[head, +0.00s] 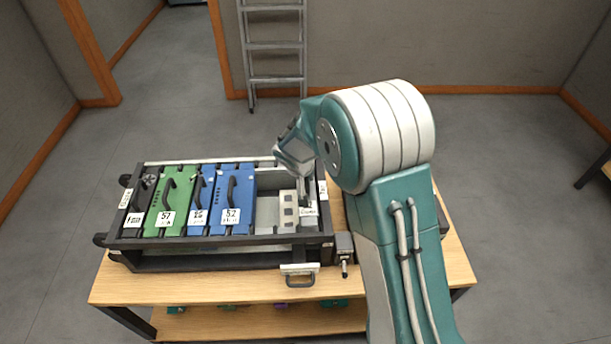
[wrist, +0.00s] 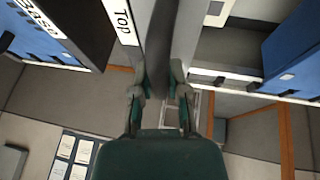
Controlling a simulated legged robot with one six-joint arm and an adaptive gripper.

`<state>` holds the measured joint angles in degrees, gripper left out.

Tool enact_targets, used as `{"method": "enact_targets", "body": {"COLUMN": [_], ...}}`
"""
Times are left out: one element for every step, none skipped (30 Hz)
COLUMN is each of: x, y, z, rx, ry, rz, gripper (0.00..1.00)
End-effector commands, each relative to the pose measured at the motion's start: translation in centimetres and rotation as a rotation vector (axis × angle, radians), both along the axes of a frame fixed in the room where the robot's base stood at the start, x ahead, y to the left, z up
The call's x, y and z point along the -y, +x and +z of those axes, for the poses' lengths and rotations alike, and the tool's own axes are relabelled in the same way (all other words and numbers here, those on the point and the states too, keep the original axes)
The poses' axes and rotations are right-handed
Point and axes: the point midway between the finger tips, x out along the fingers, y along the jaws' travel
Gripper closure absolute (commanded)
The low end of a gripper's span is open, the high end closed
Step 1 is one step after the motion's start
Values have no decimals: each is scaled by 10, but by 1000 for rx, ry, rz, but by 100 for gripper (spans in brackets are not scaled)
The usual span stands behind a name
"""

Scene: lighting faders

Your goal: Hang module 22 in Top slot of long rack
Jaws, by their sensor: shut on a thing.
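The long rack (head: 220,240) is a black frame on the table. Its "Top" label (wrist: 122,20) shows in the wrist view, just left of my fingers. My gripper (head: 304,203) is down at the rack's right end. In the wrist view, my gripper (wrist: 163,82) is shut on a narrow grey module (wrist: 160,40), which runs upward between the fingers beside the label. I cannot read a number 22 on it, and cannot tell whether it is seated. A light grey block with square openings (head: 288,211) is close left of my gripper.
A green module (head: 172,195) marked 57 and a blue module (head: 236,190) marked 52 fill the rack's left part. An open gap (head: 268,190) lies right of the blue one. A white handled piece (head: 299,269) is at the table's front. A ladder (head: 275,50) stands behind.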

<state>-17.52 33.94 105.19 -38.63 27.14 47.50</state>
Motion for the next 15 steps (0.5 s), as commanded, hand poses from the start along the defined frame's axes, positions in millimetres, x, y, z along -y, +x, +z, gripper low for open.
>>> {"method": "enact_targets", "body": {"x": [0, 0, 0, 0, 0, 0, 0, -1, -1, -1, 0, 0, -1, -1, -1], "y": [1, 1, 1, 1, 1, 1, 1, 1, 1, 1, 1, 1, 1, 1, 1], "z": [1, 0, -1, -1, -2, -2, -3, -3, -4, -5, -5, -6, -6, -7, -8], "rx": [4, 4, 4, 4, 4, 4, 4, 4, 4, 4, 4, 4, 4, 4, 4], "ry": [1, 1, 1, 0, 0, 0, 0, 0, 0, 0, 0, 0, 0, 0, 0], "rz": [1, 1, 1, 1, 2, 2, 2, 1, 1, 1, 1, 1, 0, 0, 0], "gripper": [100, 100, 100, 100, 100, 100, 100, 100, 100, 100, 100, 100, 100, 100, 100]}}
